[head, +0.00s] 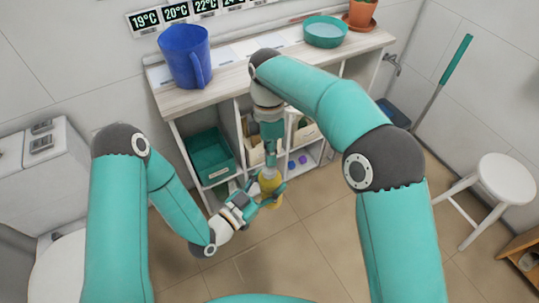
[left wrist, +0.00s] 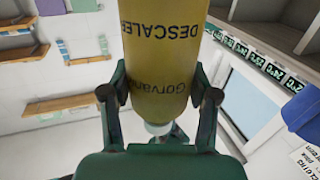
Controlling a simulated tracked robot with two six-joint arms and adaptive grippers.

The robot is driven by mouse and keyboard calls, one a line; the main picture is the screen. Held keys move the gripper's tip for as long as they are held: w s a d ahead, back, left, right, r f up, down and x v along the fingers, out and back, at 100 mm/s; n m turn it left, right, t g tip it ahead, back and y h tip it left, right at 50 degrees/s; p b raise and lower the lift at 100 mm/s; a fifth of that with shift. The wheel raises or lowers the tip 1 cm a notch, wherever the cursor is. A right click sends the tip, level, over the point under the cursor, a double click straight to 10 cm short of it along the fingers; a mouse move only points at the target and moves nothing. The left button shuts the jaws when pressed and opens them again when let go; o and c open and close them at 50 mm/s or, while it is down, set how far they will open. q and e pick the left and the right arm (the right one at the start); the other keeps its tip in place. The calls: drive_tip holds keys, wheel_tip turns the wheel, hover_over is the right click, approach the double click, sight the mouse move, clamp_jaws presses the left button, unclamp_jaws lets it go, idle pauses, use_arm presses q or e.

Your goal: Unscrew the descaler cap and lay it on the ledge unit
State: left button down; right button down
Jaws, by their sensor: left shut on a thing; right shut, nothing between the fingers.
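The yellow descaler bottle (head: 269,182) is held off the floor in front of the ledge unit. It also fills the middle of the left wrist view (left wrist: 155,50), its label upside down. My left gripper (left wrist: 158,95) is shut around it, one finger on each side. A whitish part, the cap or neck (left wrist: 158,128), shows at the bottle's end; which it is I cannot tell. My right gripper (head: 271,155) is shut and empty, pointing down just above the bottle; any contact is hidden. The ledge unit (head: 235,75) has a pale wood top over white compartments.
On the ledge top stand a blue jug (head: 184,55), a teal bowl (head: 325,32) and a potted plant (head: 360,14). A green bin (head: 210,157) sits in a lower compartment. A white stool (head: 503,180) stands right.

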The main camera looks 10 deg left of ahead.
drive_tip(key=shift+r, duration=0.15)
drive_tip(key=shift+s+v, duration=0.2)
drive_tip(key=shift+v, duration=0.75)
drive_tip(key=shift+r, duration=0.15)
